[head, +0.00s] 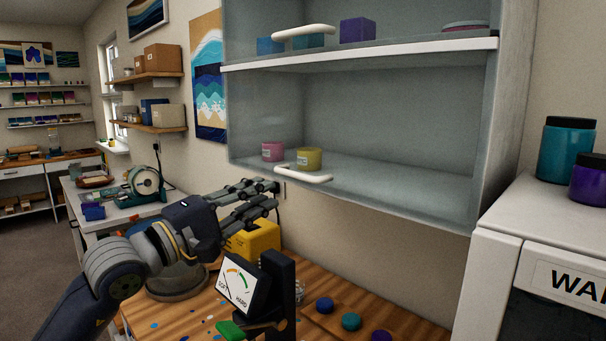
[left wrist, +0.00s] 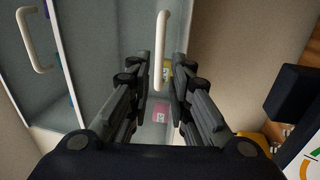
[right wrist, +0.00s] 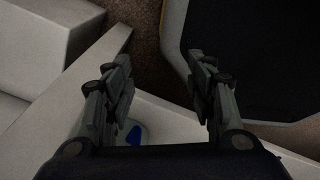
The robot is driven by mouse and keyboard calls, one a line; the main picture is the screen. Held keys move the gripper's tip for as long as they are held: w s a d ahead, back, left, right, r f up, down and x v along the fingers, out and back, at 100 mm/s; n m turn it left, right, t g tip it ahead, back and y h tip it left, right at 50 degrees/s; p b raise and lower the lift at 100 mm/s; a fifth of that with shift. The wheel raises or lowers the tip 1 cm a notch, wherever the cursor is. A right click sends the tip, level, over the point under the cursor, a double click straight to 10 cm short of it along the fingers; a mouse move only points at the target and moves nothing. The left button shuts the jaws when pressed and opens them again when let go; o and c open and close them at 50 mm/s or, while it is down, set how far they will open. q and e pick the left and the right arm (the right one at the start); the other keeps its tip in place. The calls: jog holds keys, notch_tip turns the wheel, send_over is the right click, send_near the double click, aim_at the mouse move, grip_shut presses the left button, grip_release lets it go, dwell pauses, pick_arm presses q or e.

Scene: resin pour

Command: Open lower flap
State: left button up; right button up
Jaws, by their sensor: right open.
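The wall cabinet has a clear lower flap (head: 390,135) that looks shut, with a white bar handle (head: 305,173) near its bottom edge. My left gripper (head: 274,194) is open just left of and below this handle in the head view. In the left wrist view the lower handle (left wrist: 161,50) lies in line between the two spread fingers; I cannot tell whether it is within their reach, and neither finger visibly presses on it. Another white handle (head: 303,31) belongs to the upper flap. My right gripper (right wrist: 159,60) is open and empty, away from the cabinet.
Below are a dial gauge (head: 240,284), a yellow box (head: 254,239) and several small colored discs on the wooden bench (head: 405,327). A white appliance (head: 545,215) stands at right.

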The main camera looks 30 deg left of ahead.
aim_at(296, 177)
pick_arm(q)
jog(key=p+x, duration=0.5)
jog(key=x, duration=0.4)
jog(key=shift+d+r, duration=0.1)
jog(key=shift+r, duration=0.05)
jog(key=shift+w+d, duration=0.1)
jog(key=shift+w, duration=0.25)
jog(key=shift+w+d, duration=0.15)
jog(key=shift+w, duration=0.05)
grip_shut()
